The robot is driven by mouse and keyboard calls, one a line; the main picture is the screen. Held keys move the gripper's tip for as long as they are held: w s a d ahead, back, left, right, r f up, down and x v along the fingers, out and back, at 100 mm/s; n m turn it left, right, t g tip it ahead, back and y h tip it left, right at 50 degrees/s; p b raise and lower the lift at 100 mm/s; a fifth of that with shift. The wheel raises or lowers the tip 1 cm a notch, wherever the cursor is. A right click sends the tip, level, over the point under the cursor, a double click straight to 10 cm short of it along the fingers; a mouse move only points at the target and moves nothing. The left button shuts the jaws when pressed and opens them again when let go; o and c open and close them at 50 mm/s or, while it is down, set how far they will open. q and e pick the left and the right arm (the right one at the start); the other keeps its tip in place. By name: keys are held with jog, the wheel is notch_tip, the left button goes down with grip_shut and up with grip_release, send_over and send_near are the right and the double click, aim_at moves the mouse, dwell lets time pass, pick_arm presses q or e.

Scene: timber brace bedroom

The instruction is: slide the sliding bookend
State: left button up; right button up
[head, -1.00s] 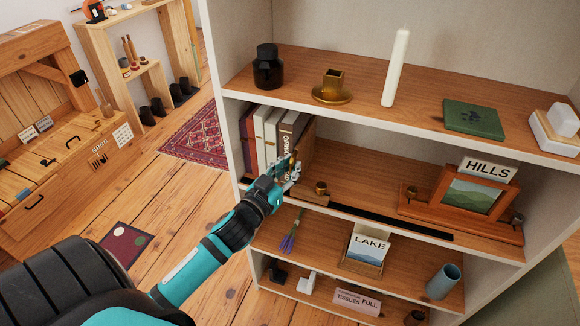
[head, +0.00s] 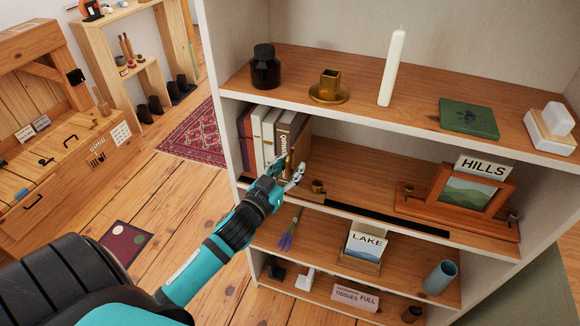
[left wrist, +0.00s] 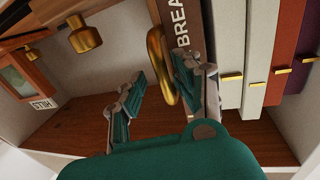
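The sliding bookend is a wooden upright (head: 302,142) at the right end of a row of books (head: 265,138) on the middle shelf, with a low base and a brass knob (head: 318,186). A dark slot (head: 390,219) runs along the shelf front. My left gripper (head: 289,166) is in front of the books and upright. In the left wrist view its fingers (left wrist: 160,97) are apart, with a brass ring (left wrist: 160,55) between or just beyond them. I cannot tell whether they touch it. The brass knob (left wrist: 85,35) is further left there. My right gripper is not in view.
A wooden frame stand (head: 465,200) with a HILLS sign (head: 485,167) stands right on the same shelf. A candle (head: 392,68), dark jar (head: 265,68) and brass holder (head: 329,88) are on the shelf above. A LAKE card (head: 367,243) is below. The shelf between bookend and stand looks clear.

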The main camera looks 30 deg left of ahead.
pick_arm(q)
jog(key=shift+r, duration=0.35)
jog(key=s, duration=1.2)
jog(key=shift+d+f, duration=0.2)
jog(key=shift+f, duration=0.1)
